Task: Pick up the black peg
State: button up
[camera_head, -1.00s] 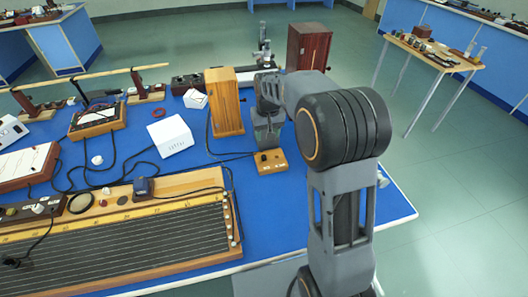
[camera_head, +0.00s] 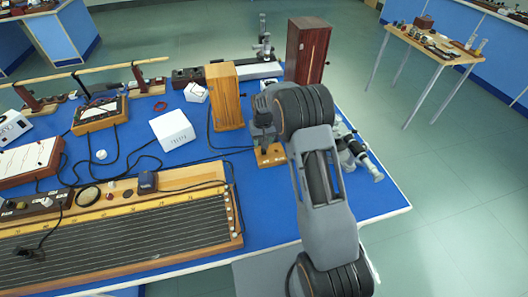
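A small light-wooden block (camera_head: 271,160) lies on the blue bench near its right part. My gripper (camera_head: 264,147) points down right over this block, and its tips overlap the block in the picture. The gripper is small and partly covered by my own arm, so I cannot tell whether it is open or shut, or whether it touches anything. I cannot make out the black peg clearly; the gripper covers the upper part of the block.
A tall light-wooden box (camera_head: 224,97) stands close behind left of the gripper, and a dark red-brown box (camera_head: 306,52) stands behind. A white box (camera_head: 172,131) and a long wire board (camera_head: 120,228) lie left. A metal instrument (camera_head: 357,155) lies right of my arm.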

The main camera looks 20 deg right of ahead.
aim_at(264, 153)
jog(key=shift+f+p, duration=0.9)
jog(key=shift+f, duration=1.75)
grip_shut()
jog(key=shift+r, duration=0.1)
